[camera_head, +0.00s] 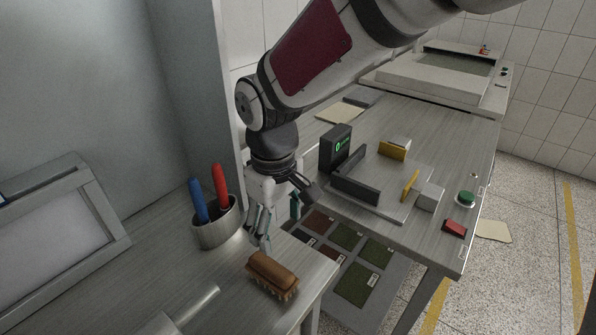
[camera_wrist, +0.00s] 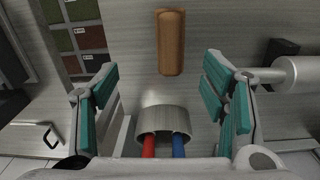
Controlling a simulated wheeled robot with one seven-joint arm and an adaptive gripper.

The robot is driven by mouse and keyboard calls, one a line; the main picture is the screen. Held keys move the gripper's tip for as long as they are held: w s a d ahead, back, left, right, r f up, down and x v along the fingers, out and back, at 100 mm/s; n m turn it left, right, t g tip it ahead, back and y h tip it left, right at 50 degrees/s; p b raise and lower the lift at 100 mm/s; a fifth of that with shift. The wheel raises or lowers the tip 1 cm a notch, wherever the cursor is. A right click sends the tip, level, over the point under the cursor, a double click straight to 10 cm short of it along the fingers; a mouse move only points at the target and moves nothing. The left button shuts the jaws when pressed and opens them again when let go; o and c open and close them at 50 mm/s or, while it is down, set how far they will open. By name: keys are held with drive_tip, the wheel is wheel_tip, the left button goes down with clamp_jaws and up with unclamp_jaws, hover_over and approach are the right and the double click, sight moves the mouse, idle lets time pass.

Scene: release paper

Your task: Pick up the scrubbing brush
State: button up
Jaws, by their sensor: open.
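The scrubbing brush (camera_head: 272,274) has a brown wooden back and pale bristles facing down. It lies on the near table by its right edge. In the wrist view the brush (camera_wrist: 171,42) is at the top middle, beyond my fingertips and roughly between their lines. My gripper (camera_head: 271,226) points down behind the brush, beside the metal cup, apart from the brush. In the wrist view my gripper (camera_wrist: 160,84) is open with teal finger pads wide apart and nothing between the tips.
A metal cup (camera_head: 216,228) with a blue and a red handle stands just left of my gripper. A second table (camera_head: 450,130) holds a fixture with buttons (camera_head: 466,198). Colored sample squares (camera_head: 355,284) lie lower, beyond the table edge.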

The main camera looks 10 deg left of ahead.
sight(270, 266)
drive_tip(key=shift+n, duration=0.4)
drive_tip(key=f, duration=0.3)
drive_tip(key=a+f, duration=0.1)
drive_tip(key=f, duration=0.2)
drive_tip(key=a+f, duration=0.1)
drive_tip(key=f, duration=0.2)
drive_tip(key=shift+s+a+f, duration=0.15)
drive_tip(key=shift+s+f, duration=0.1)
drive_tip(key=shift+f, duration=3.05)
drive_tip(key=c, duration=1.3)
